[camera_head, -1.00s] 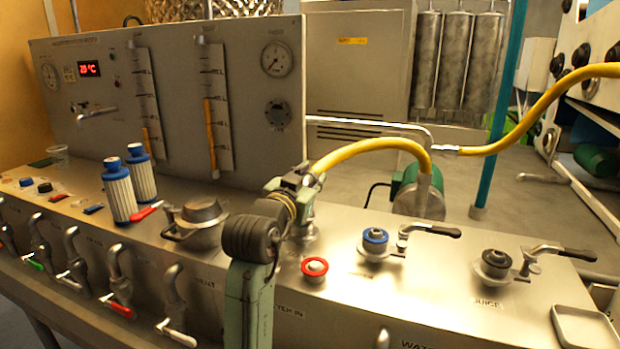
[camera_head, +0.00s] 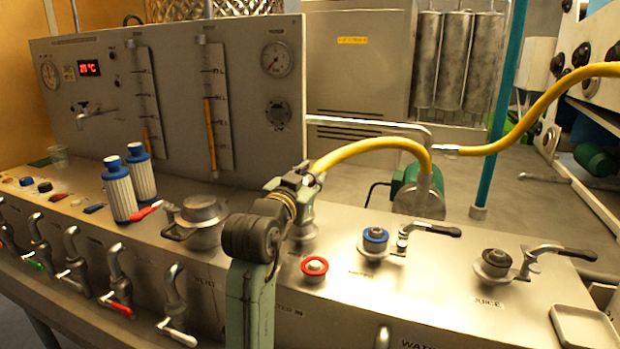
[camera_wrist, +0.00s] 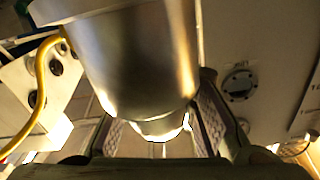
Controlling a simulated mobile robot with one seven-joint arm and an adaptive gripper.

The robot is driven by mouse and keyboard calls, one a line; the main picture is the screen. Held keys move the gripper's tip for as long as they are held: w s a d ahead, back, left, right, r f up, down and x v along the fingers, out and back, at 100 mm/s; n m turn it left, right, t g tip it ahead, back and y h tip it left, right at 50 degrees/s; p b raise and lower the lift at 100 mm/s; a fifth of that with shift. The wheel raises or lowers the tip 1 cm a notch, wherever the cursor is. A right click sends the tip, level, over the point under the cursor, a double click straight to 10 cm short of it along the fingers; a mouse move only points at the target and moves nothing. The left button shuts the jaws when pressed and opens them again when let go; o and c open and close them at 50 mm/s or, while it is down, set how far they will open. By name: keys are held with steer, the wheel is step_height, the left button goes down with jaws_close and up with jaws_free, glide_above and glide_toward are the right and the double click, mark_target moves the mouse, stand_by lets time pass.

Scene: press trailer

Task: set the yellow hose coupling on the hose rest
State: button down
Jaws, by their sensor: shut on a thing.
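My gripper (camera_head: 304,188) is over the steel counter, behind the red-ringed port. It is shut on the yellow hose coupling, which my fingers mostly hide in the head view. The yellow hose (camera_head: 372,148) arches from the gripper to the right. In the wrist view, a large steel body (camera_wrist: 135,60), seemingly the coupling, fills the space between the padded fingers of my gripper (camera_wrist: 160,128). A round steel fitting (camera_head: 303,232) shows just below the gripper; whether the coupling touches it I cannot tell. I cannot tell which part is the hose rest.
A red-ringed port (camera_head: 314,267), a blue-capped port (camera_head: 375,238) and a black-capped port (camera_head: 496,260) stand on the counter to the right. A lidded steel pot (camera_head: 203,218) and blue-topped filters (camera_head: 120,192) stand left. A shallow tray (camera_head: 583,328) lies at the right.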

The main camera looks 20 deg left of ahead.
steer(key=shift+f+b, duration=0.5)
steer(key=shift+f, duration=0.05)
steer(key=c, duration=1.6)
jaws_free()
steer(key=shift+s+f, duration=0.1)
steer(key=shift+s+a, duration=0.15)
steer(key=shift+s, duration=5.3)
